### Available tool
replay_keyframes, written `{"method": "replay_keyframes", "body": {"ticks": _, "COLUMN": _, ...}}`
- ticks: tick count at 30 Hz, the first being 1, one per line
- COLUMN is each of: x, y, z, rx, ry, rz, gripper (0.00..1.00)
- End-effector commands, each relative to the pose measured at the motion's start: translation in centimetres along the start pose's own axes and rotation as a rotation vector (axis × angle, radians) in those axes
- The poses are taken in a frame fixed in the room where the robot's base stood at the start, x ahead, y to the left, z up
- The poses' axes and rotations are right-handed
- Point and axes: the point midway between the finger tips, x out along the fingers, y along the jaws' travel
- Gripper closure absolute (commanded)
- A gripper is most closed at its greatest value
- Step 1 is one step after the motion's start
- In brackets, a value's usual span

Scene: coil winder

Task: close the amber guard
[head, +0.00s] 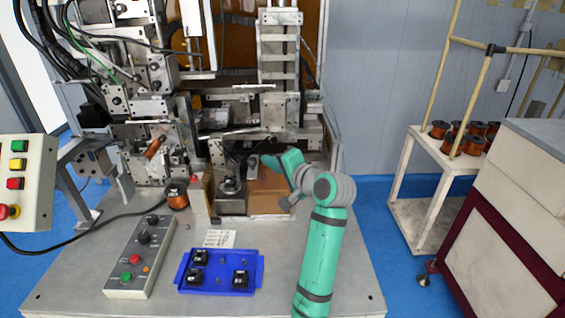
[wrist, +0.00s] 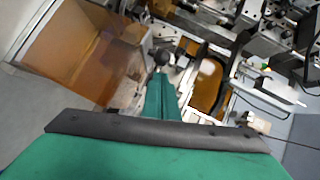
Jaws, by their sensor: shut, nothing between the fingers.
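Amber see-through panels show low on the machine in the head view, where the amber guard (head: 270,197) stands around the work area. In the wrist view a large amber panel (wrist: 75,50) fills the upper left, with a pale edge facing my gripper. My gripper (head: 262,160) reaches in from the right in the head view, behind or over the low amber panels. In the wrist view my gripper (wrist: 161,78) is shut and empty, its green fingers pointing at a dark round knob (wrist: 160,57). I cannot tell whether they touch it.
A blue tray (head: 218,285) with black parts and a grey button box (head: 140,258) lie on the machine table. A copper spool (head: 177,194) stands left of the guard. Another amber panel (head: 240,45) is at the back. A spool rack (head: 440,160) stands right.

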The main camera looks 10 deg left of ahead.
Motion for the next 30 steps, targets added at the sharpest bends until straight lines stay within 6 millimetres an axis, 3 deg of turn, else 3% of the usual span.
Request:
{"method": "replay_keyframes", "body": {"ticks": 19, "x": 1.3, "y": -0.1, "z": 1.4, "rx": 0.0, "ry": 0.001, "rz": 0.001, "gripper": 1.0}}
{"method": "replay_keyframes", "body": {"ticks": 23, "x": 2.8, "y": -1.0, "z": 3.5, "rx": -0.003, "ry": -0.003, "rz": 0.0, "gripper": 1.0}}
{"method": "replay_keyframes", "body": {"ticks": 30, "x": 6.5, "y": -3.1, "z": 8.7, "rx": -0.001, "ry": -0.002, "rz": 0.0, "gripper": 1.0}}
